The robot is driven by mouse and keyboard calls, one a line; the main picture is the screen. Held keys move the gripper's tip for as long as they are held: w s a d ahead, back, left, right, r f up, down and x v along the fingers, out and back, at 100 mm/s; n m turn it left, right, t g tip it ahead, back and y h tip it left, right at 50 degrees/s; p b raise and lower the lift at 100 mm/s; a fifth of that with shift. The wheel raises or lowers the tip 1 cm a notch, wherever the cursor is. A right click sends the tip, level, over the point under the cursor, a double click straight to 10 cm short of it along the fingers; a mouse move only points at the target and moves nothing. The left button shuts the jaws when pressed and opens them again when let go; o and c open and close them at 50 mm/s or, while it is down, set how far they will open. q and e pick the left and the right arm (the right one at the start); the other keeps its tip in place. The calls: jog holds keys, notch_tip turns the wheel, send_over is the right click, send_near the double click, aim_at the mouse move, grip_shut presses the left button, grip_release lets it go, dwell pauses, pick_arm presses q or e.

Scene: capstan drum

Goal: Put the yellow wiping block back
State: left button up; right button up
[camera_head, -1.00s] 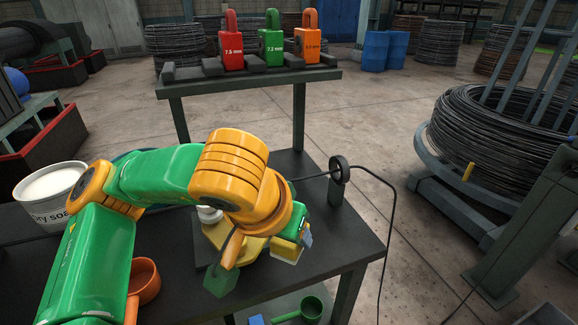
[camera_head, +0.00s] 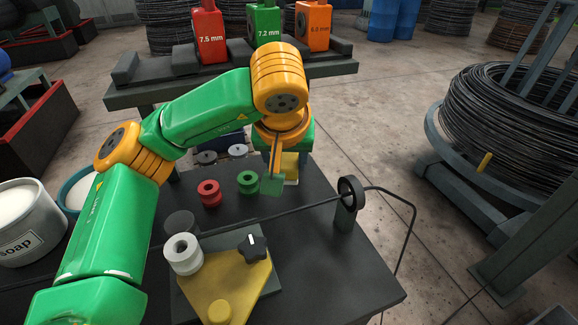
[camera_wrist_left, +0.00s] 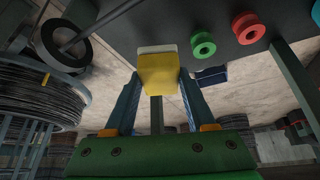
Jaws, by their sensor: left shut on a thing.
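The yellow wiping block (camera_head: 290,166), with a pale white face on one side, is held between the fingers of my left gripper (camera_head: 279,162). In the left wrist view the block (camera_wrist_left: 157,74) sits between the two blue-grey fingers (camera_wrist_left: 160,88), its pale side towards the dark tabletop. My right gripper is not in view.
A red spool (camera_head: 209,193) and a green spool (camera_head: 248,182) stand left of the gripper. A black ring guide (camera_head: 350,194) with a wire through it stands to the right. A yellow plate (camera_head: 228,285) with a black knob is nearer.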

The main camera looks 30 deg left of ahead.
aim_at(287, 156)
pick_arm(q)
jog(key=w, duration=0.1)
jog(key=w+a+f, duration=0.1)
jog(key=w+f, duration=0.1)
jog(key=shift+w+a+f, duration=0.15)
jog(key=shift+w+a, duration=0.1)
jog(key=shift+a, duration=0.1)
jog(key=w+a+f, duration=0.1)
jog(key=w+f, duration=0.1)
jog(key=w+a+f+p, duration=0.1)
jog(key=w+f, duration=0.1)
jog(key=w+a+f+p, duration=0.1)
jog(key=w+f, duration=0.1)
jog(key=shift+w+a+f, duration=0.1)
jog(key=shift+w+f, duration=0.05)
jog(key=shift+f, duration=0.1)
notch_tip(287, 156, down, 3)
jog(key=shift+r+p, duration=0.15)
jog(key=shift+p, duration=0.8)
jog(key=shift+f, duration=0.35)
jog(key=o, duration=1.2)
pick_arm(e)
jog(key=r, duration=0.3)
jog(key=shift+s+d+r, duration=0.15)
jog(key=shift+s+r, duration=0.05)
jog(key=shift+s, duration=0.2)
pick_arm(q)
jog(key=shift+r, duration=0.1)
